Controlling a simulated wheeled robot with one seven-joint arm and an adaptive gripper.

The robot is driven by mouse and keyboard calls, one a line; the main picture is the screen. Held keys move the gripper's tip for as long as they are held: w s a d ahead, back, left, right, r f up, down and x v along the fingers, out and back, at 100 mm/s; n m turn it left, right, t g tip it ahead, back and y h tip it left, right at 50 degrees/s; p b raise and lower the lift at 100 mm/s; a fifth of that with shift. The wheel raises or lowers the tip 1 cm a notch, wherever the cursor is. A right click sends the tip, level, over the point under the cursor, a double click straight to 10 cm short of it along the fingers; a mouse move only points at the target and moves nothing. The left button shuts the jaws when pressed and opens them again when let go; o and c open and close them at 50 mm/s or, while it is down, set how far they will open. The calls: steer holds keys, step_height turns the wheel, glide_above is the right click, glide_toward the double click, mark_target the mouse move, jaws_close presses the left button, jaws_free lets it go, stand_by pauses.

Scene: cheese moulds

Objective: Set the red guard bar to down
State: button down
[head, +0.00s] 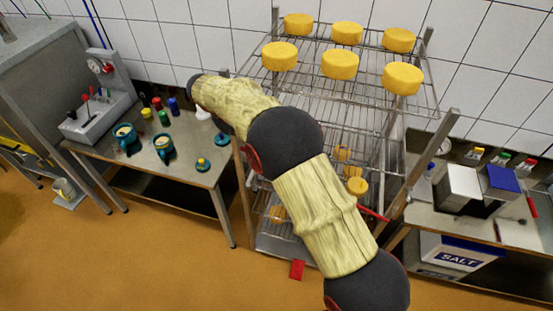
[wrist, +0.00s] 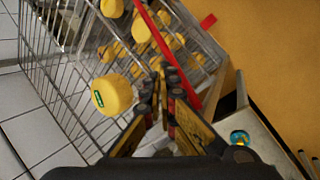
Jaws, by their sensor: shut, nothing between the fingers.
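The red guard bar (wrist: 158,40) runs as a long slanted rod across the front of the wire rack in the wrist view, passing close to the right of my fingertips. I cannot tell if it touches them. In the head view a short stretch of the bar (head: 374,214) shows right of my arm, near the rack's right front post; the rest is hidden behind the arm. My gripper (wrist: 164,78) is shut and empty, pointing at the rack. It is hidden in the head view.
The wire rack (head: 262,88) holds several yellow cheeses on top and more lower down. A red plate (head: 297,270) shows low at the rack's front. A bench (head: 205,176) with teal cups stands left, and another bench with a salt box (head: 458,254) right. The orange floor in front is open.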

steer(key=s+d+r+m+t+y+b, duration=0.25)
steer(key=s+d+r+m+y, duration=0.3)
steer(key=d+m, duration=0.45)
steer(key=p+x, duration=0.1)
steer(key=x, duration=0.3)
steer(key=a+p+x, duration=0.1)
steer(key=x, duration=0.7)
steer(key=shift+a+f+p, duration=0.2)
steer(key=shift+f+p, duration=0.2)
steer(key=shift+w+a+f+t, duration=0.2)
steer(key=shift+f+t, duration=0.05)
steer(key=shift+f, duration=0.35)
steer(key=a+f+h+b, duration=0.1)
steer(key=a+f+b, duration=0.1)
steer(key=f+b, duration=0.6)
steer(key=w+a+f+n+g+h+b, duration=0.1)
steer(key=a+f+h+b, duration=0.1)
steer(key=f+b, duration=0.7)
step_height(320, 180, down, 4)
steer(key=shift+a+f, duration=0.1)
steer(key=shift+a, duration=0.65)
